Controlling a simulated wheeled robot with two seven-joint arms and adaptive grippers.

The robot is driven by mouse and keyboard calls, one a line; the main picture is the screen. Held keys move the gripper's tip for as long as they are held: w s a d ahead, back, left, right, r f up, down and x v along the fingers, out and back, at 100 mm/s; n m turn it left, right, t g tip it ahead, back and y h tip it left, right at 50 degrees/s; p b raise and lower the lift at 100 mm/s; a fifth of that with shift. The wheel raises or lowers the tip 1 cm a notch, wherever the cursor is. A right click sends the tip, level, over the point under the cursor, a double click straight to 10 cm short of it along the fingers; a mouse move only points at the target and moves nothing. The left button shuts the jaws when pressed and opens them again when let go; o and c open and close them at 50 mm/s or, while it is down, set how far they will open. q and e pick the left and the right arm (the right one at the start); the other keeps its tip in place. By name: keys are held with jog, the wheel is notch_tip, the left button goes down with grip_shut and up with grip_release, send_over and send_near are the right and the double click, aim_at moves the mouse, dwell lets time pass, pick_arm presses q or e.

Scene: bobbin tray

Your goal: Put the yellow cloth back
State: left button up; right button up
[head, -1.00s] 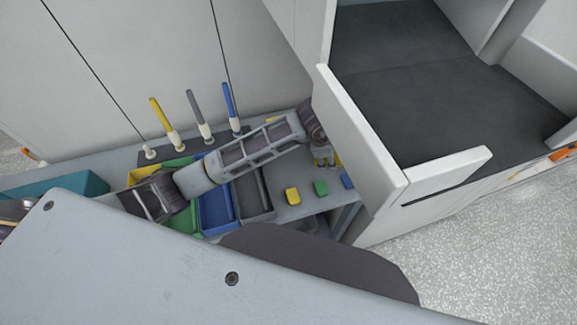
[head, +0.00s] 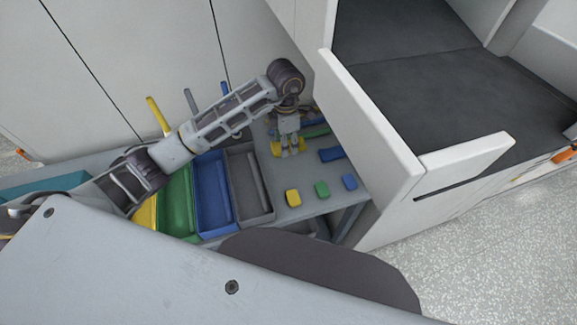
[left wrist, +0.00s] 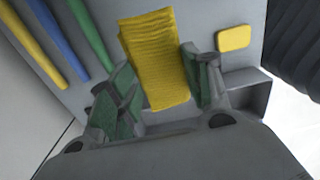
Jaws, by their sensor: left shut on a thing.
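The yellow cloth (left wrist: 155,60) is a ribbed, folded piece between the green-padded fingers of my left gripper (left wrist: 168,88) in the left wrist view. The gripper is shut on it. In the head view my left gripper (head: 291,153) points down over the grey bench, right of the bins, with yellow cloth (head: 276,149) showing beside its fingers. The gripper hides part of the cloth, and I cannot tell whether the cloth touches the bench. My right gripper is not in view.
Yellow (head: 293,198), green (head: 321,188) and blue (head: 349,182) blocks lie near the front edge. A blue piece (head: 331,155) and a green one (head: 316,132) lie right of the gripper. A grey bin (head: 262,213) stands left, a white cabinet wall (head: 370,125) right.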

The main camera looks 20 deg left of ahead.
pick_arm(q)
send_over(287, 166)
notch_tip(287, 166, down, 5)
jog(key=shift+s+f, duration=0.1)
jog(key=shift+f, duration=0.55)
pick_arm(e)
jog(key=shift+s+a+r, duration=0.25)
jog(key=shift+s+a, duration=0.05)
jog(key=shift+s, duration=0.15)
pick_arm(q)
jog(key=shift+f+p, duration=0.4)
jog(key=shift+f, duration=1.5)
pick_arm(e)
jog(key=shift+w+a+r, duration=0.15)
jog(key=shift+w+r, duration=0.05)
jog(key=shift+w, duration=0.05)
